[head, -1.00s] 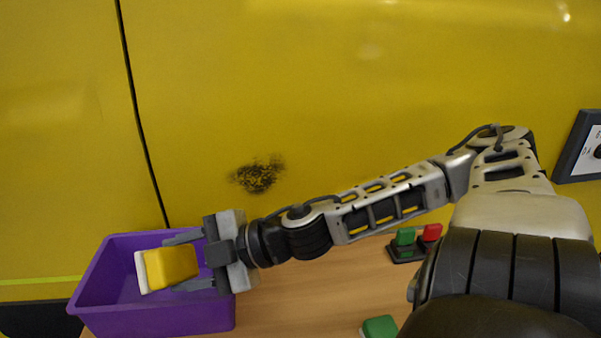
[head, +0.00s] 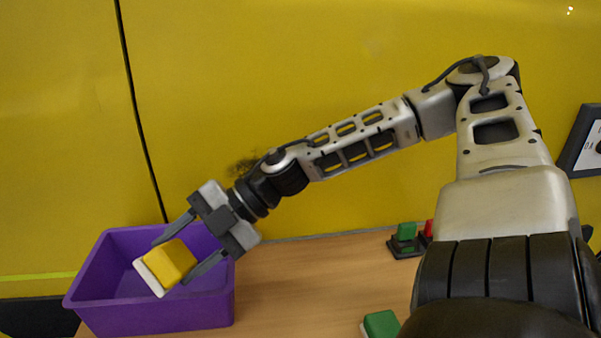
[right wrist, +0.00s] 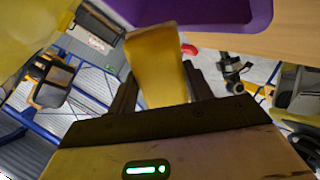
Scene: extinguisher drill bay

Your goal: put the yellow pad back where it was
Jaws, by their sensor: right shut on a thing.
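The yellow pad (head: 174,260) has a white layer along its lower left side. My right gripper (head: 178,262) is shut on it and holds it tilted, over the purple bin (head: 160,318) in the head view. In the right wrist view the yellow pad (right wrist: 158,62) stands out between the dark fingers, with the purple bin (right wrist: 225,14) beyond it. I cannot tell whether the pad touches the bin. My left gripper is not in view.
A wooden table (head: 290,285) carries the bin. A green pad (head: 381,324) lies near the front edge. A dark holder (head: 403,246) with green and red pieces stands at the right. A yellow panel (head: 250,80) with a dark smudge rises behind the table.

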